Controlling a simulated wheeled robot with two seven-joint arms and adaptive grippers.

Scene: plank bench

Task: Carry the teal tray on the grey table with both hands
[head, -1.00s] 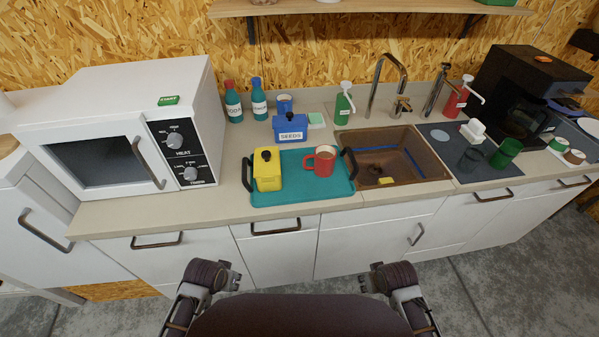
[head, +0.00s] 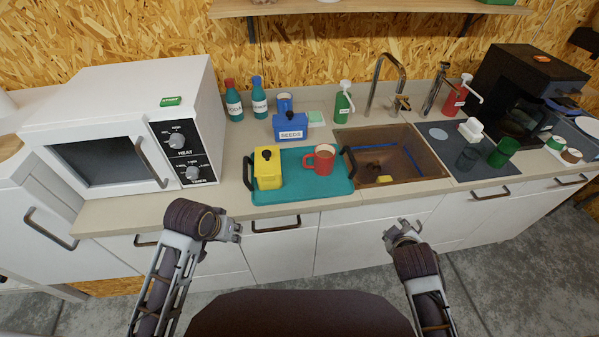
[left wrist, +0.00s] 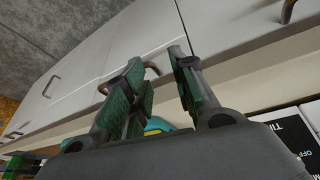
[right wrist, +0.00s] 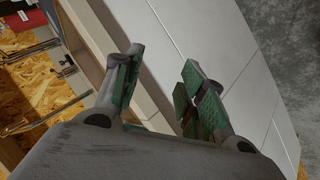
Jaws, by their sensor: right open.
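The teal tray (head: 310,188) lies flat on the counter, left of the sink, with a dark upright handle at each short end. A yellow lidded canister (head: 268,172) and a red mug (head: 320,161) stand on it. My left gripper (head: 236,230) is empty and open, in front of the counter, below and left of the tray; its fingers (left wrist: 158,85) are apart in the left wrist view. My right gripper (head: 403,230) is empty and open, in front of the cabinets, below and right of the tray; its fingers (right wrist: 160,75) are apart. Neither touches the tray.
A white microwave (head: 120,125) stands left of the tray. The sink (head: 410,160) is directly right. A blue SEEDS canister (head: 290,126), a blue mug and bottles stand behind. Cabinet doors and bar handles (head: 276,226) lie below the counter edge.

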